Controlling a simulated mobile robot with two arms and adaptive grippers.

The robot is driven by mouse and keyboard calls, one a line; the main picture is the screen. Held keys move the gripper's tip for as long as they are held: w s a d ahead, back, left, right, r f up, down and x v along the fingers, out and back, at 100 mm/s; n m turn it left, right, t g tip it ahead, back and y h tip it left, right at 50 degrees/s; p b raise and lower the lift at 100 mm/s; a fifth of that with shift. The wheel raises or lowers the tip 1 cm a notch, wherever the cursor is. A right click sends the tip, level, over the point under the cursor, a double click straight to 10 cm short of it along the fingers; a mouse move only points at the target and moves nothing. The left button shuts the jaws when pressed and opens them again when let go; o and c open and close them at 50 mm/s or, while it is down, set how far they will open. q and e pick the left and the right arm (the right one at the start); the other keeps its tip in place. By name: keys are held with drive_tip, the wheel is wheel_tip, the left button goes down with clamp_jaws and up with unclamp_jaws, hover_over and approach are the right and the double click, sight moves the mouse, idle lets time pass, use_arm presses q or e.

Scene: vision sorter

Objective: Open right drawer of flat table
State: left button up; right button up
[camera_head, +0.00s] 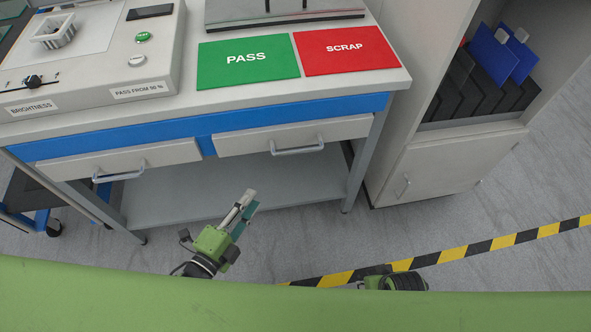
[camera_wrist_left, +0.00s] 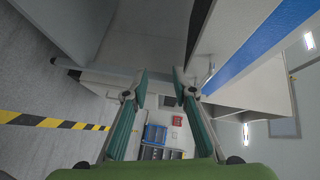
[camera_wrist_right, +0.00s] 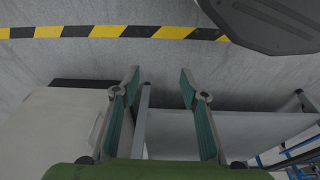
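The flat table (camera_head: 400,82) has a white top and a blue band under it. Its right drawer (camera_head: 255,142) is grey-white with a metal bar handle (camera_head: 298,150), and looks shut. The handle also shows in the left wrist view (camera_wrist_left: 208,75), just right of the fingers. My left gripper (camera_head: 249,199) is below and left of that handle, apart from it. Its fingers are open and empty in the left wrist view (camera_wrist_left: 164,76). My right gripper shows open and empty in the right wrist view (camera_wrist_right: 160,76); its fingers are hidden in the head view.
The left drawer (camera_head: 160,156) has its own handle (camera_head: 118,175). A lower shelf (camera_head: 180,193) lies under the drawers. Green PASS (camera_head: 248,75) and red SCRAP (camera_head: 345,62) mats lie on top. A grey cabinet (camera_head: 450,168) stands at right. The floor before the table is clear.

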sight(296, 152)
use_arm(q)
drive_tip(key=s+d+r+m+t+h+b, duration=0.1)
drive_tip(key=d+r+m+t+h+b, duration=0.1)
drive_tip(key=d+r+m+h+b, duration=0.4)
drive_tip(key=w+d+r, duration=0.1)
drive_tip(key=w, duration=0.2)
drive_tip(key=w+d+r+y+p, duration=0.1)
drive_tip(key=w+d, duration=0.1)
drive_tip(key=w, duration=0.2)
drive_tip(key=w+d+r+y+p, duration=0.1)
drive_tip(key=w+d, duration=0.1)
drive_tip(key=w, duration=0.2)
drive_tip(key=shift+w+r+n, duration=0.15)
drive_tip(key=shift+w+n, duration=0.05)
drive_tip(key=shift+n, duration=0.1)
drive_tip(key=shift+w+d, duration=0.1)
use_arm(e)
drive_tip(key=shift+t, duration=0.3)
drive_tip(key=r, duration=0.2)
drive_tip(key=w+r, duration=0.1)
drive_tip(key=r, duration=0.1)
drive_tip(key=shift+w, duration=0.15)
use_arm(q)
clamp_jaws()
